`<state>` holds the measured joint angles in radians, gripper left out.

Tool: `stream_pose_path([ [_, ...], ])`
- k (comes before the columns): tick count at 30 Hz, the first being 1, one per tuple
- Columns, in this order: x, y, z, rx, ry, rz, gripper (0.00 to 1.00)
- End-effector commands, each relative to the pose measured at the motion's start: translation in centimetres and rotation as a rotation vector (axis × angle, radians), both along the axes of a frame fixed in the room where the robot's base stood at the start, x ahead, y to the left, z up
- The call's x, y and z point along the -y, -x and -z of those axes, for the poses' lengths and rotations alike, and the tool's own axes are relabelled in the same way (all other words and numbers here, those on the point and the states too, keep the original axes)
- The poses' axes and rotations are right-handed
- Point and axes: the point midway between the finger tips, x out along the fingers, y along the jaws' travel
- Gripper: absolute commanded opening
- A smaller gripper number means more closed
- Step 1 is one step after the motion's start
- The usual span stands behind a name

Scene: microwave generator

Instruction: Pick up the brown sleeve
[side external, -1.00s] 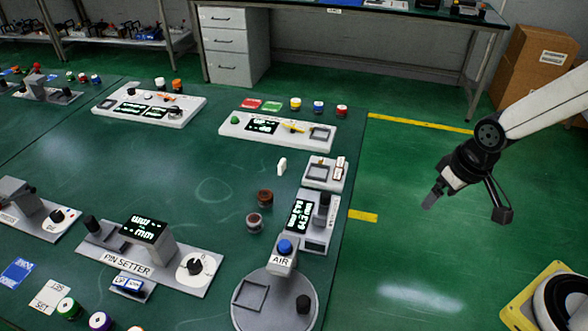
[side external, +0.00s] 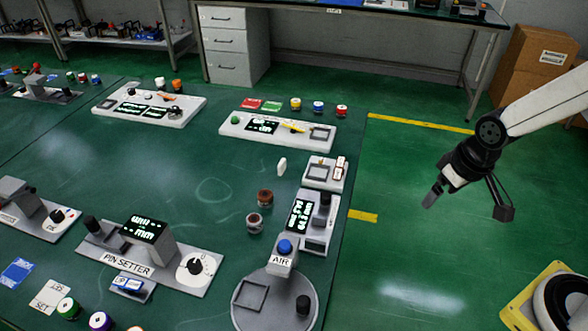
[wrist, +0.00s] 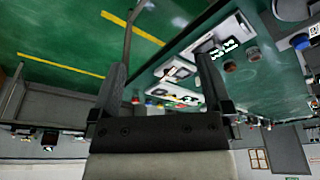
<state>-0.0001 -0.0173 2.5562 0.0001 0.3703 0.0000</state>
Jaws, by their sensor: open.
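The brown sleeve (side external: 265,197) is a short upright cylinder standing on the green table, left of the grey device with a lit display. It also shows in the wrist view (wrist: 229,66), right of the fingers and apart from them. A paler sleeve with a dark reddish inside (side external: 254,222) stands close in front of it. My gripper (side external: 432,200) hangs in the air to the right of the table, far from the sleeve. In the wrist view my gripper (wrist: 162,65) has its two dark fingers wide apart with nothing between them.
The AIR device (side external: 283,258) and the lit display unit (side external: 301,216) stand right of the sleeves, between them and my gripper. A small white piece (side external: 282,167) stands behind the sleeves. The PIN SETTER (side external: 150,254) is at the front left. The table left of the sleeves is clear.

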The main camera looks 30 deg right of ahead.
Motion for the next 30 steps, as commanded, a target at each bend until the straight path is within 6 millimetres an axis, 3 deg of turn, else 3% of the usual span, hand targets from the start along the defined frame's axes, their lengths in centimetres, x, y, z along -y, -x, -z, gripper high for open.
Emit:
stream_pose_path([
  [17,0.0,0.0,-4.6,0.002,0.0,0.0,1.0],
  [30,-1.8,-2.9,-4.6,-0.049,-0.143,0.213,1.0],
])
